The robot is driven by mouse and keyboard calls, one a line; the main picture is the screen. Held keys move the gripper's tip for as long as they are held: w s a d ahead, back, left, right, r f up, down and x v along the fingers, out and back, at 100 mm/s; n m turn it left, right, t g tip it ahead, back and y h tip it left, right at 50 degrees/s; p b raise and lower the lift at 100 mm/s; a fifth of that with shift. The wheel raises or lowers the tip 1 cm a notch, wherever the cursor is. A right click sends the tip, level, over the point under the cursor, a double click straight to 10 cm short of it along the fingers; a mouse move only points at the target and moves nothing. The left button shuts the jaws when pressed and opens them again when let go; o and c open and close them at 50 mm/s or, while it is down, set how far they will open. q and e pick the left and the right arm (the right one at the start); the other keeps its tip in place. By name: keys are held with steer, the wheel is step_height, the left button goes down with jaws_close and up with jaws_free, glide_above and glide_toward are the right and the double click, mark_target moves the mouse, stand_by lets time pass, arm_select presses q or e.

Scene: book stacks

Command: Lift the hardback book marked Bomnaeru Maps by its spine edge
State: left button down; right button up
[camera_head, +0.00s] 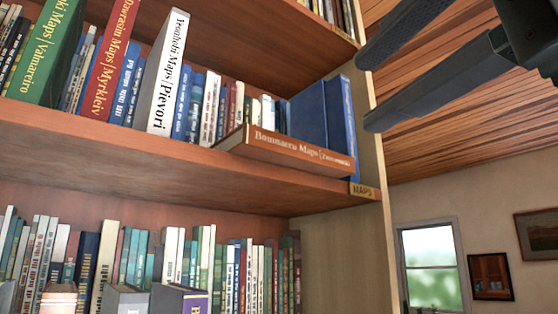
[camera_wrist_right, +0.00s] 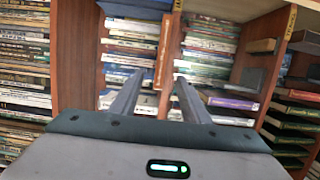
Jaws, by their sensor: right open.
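The Bomnaeru Maps book (camera_head: 300,154) is a thick orange-brown hardback lying flat on the upper shelf. Its spine faces out and juts past the shelf edge. In the right wrist view its orange spine (camera_wrist_right: 163,50) shows as an upright strip, as that picture is turned on its side. My right gripper (camera_head: 366,92) is open and empty at the upper right, above and to the right of the book and apart from it. In the right wrist view the open fingers (camera_wrist_right: 158,80) point toward the spine. My left gripper is out of view.
Blue books (camera_head: 309,117) stand right behind the book, by the shelf's end panel (camera_head: 365,130). A white Pievori book (camera_head: 166,75) juts out to the left. A MAPS label (camera_head: 363,191) sits on the shelf edge. Open room lies right of the bookcase.

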steer(key=p, duration=0.5)
glide_toward(305, 150)
steer(key=a+x, duration=0.1)
steer(key=x, duration=0.2)
steer(key=shift+w+a+r, duration=0.1)
steer(key=shift+w+r, duration=0.05)
steer(key=shift+w, duration=0.55)
steer(key=shift+w+r+p, duration=0.1)
steer(key=shift+w+p, duration=0.35)
steer(key=shift+p, duration=0.15)
steer(key=x, duration=0.1)
steer(key=p, duration=0.1)
steer(key=p+x, duration=0.1)
steer(key=shift+w, duration=0.4)
steer(key=shift+w+a+f+p, duration=0.1)
steer(key=shift+w+f+p, duration=0.1)
steer(key=shift+w, duration=0.15)
steer(key=shift+w+f+p, duration=0.1)
steer(key=shift+w+p, duration=0.1)
steer(key=shift+w, duration=0.1)
steer(key=shift+w+a, duration=0.1)
